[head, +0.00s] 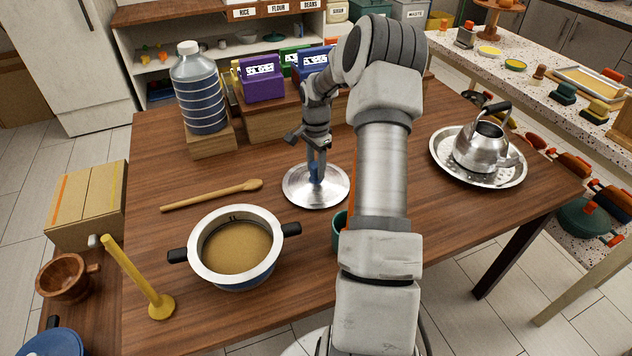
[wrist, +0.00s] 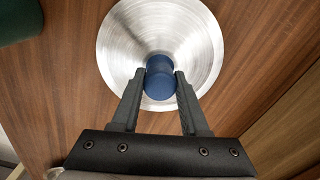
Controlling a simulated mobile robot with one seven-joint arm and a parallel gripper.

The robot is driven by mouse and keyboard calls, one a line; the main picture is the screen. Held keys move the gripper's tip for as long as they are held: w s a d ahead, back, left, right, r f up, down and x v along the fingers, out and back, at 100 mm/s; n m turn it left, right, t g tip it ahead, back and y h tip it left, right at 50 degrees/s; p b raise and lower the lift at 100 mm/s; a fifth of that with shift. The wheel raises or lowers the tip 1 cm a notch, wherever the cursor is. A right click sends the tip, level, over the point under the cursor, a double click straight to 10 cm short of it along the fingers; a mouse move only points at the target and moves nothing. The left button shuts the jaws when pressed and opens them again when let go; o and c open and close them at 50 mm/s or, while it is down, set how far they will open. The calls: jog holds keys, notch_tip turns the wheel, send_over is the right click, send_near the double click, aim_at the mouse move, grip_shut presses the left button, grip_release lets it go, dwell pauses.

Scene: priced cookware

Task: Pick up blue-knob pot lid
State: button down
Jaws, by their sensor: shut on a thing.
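The pot lid (head: 303,193) is a round silver metal disc on the brown wooden table, with a blue knob (head: 316,172) at its middle. My gripper (head: 317,165) reaches down from above onto the knob. In the wrist view the lid (wrist: 120,50) lies under my fingers, and the blue knob (wrist: 160,80) sits between the two fingertips (wrist: 161,84). The fingers are shut on the knob from both sides. The lid appears flat; whether it touches the table I cannot tell.
A white-rimmed pot (head: 237,246) with tan contents stands to the left front, near a wooden spoon (head: 212,195). A teal cup (head: 340,228) is partly hidden by my arm. A kettle (head: 486,148) stands on a tray at right. A striped bottle (head: 200,92) stands behind left.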

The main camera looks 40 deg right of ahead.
jog(key=shift+r, duration=0.15)
notch_tip(320, 180, up, 4)
jog(key=shift+s+d+r+p, duration=0.1)
jog(key=shift+r+p, duration=0.1)
jog(key=shift+p, duration=0.15)
jog(key=s+d+r, duration=0.5)
jog(key=s+r, duration=0.1)
jog(key=s, duration=0.4)
jog(key=shift+d+r+p, duration=0.2)
jog(key=shift+p, duration=0.2)
jog(key=shift+s, duration=0.1)
